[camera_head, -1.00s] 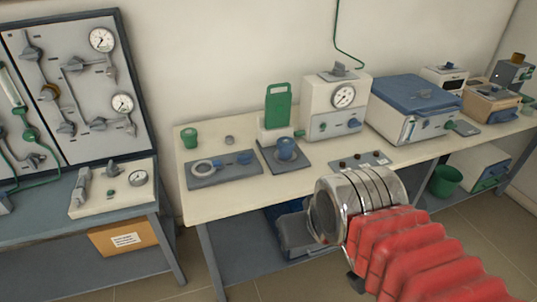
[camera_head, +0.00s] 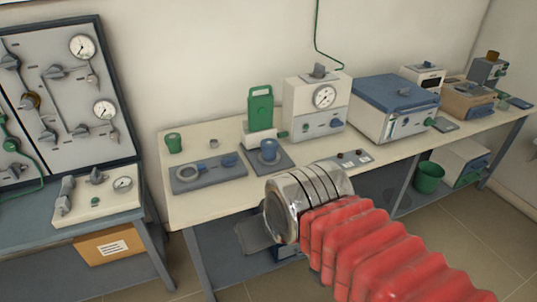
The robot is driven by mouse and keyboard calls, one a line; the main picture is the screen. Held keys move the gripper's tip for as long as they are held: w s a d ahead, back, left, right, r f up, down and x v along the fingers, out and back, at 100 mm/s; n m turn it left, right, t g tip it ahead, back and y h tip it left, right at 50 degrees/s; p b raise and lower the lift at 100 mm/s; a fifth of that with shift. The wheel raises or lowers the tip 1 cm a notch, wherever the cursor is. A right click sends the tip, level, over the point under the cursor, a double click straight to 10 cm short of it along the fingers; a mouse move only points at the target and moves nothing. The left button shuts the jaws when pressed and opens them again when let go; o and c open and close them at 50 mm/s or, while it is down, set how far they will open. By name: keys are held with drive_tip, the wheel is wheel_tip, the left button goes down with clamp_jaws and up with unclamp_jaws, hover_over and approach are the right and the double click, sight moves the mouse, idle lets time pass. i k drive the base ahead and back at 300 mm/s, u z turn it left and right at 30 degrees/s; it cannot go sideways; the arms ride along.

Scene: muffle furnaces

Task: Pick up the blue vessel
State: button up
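The blue vessel (camera_head: 269,151) is a small blue cup-like piece standing upright on a dark square pad (camera_head: 284,164) on the long cream bench. My arm, with a shiny metal collar and red bellows, reaches in from the lower right. The collar is in front of the bench's front edge, below and right of the vessel in the picture, and apart from it.
A grey plate (camera_head: 206,182) with a ring and a blue piece lies left of the vessel. Behind it are a green holder (camera_head: 260,111) and a gauge box (camera_head: 317,108). A blue-lidded furnace (camera_head: 393,108) stands right. A green bucket (camera_head: 428,177) is below.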

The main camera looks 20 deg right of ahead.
sight(267, 157)
drive_tip(key=z, duration=0.05)
drive_tip(key=i, duration=0.9)
drive_tip(key=u, duration=0.1)
